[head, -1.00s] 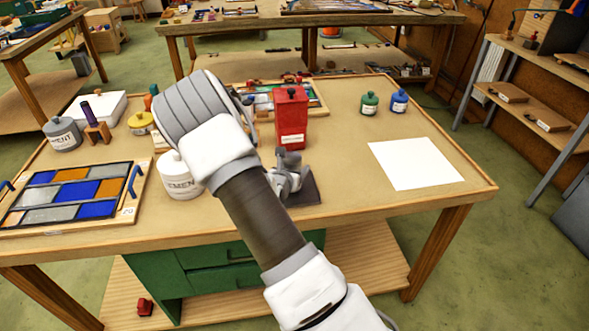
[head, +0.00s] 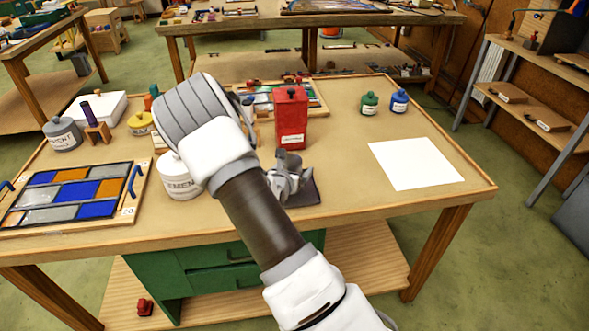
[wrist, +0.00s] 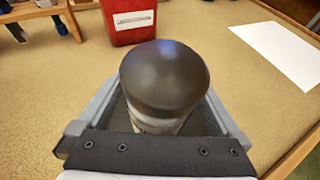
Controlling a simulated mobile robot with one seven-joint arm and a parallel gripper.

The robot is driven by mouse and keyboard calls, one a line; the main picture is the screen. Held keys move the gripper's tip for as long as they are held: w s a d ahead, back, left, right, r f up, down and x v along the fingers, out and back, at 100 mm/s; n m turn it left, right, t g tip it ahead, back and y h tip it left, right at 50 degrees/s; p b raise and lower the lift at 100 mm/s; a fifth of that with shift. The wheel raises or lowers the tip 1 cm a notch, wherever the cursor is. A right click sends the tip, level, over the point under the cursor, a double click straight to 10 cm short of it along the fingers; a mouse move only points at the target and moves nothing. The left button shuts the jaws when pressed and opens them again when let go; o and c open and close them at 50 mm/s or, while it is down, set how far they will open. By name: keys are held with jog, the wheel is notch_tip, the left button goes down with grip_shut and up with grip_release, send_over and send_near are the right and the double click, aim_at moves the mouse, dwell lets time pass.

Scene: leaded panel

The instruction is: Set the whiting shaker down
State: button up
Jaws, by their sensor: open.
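The whiting shaker is in the wrist view as a cylinder with a rounded dark cap (wrist: 165,75) and a pale body, partly hidden under the cap. It appears upright between the fingers of my gripper (wrist: 160,112), which is open around it. In the head view my gripper (head: 288,178) is low over a dark flat pad (head: 309,194) near the front of the bench. My arm and gripper hide most of the shaker there. I cannot tell whether a finger still touches it.
A red canister (head: 291,118) stands just behind my gripper. A white sheet (head: 415,163) lies on the right. Green (head: 369,104) and blue (head: 399,102) bottles stand behind it.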

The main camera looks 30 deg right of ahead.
jog(key=v, duration=1.2)
jog(key=s+d+r+m+g+h, duration=0.1)
jog(key=s+d+r+m+g, duration=0.1)
jog(key=s+r+m+g, duration=0.4)
jog(key=s+d+r+m+g, duration=0.1)
jog(key=s+d+r+m, duration=0.2)
jog(key=s+r+m, duration=0.55)
jog(key=s+a+r+m+t+y, duration=0.1)
jog(key=s+a+r+m+y, duration=0.2)
jog(key=s+a+m+y, duration=0.2)
jog(key=s+a+r+m+t+y, duration=0.1)
jog(key=s+a+r+m+y, duration=0.3)
jog(key=a+m, duration=0.4)
jog(key=s+a+y, duration=0.1)
jog(key=a, duration=0.2)
jog(key=shift+s+r+t, duration=0.3)
jog(key=shift+s, duration=0.1)
jog(key=shift+c, duration=0.3)
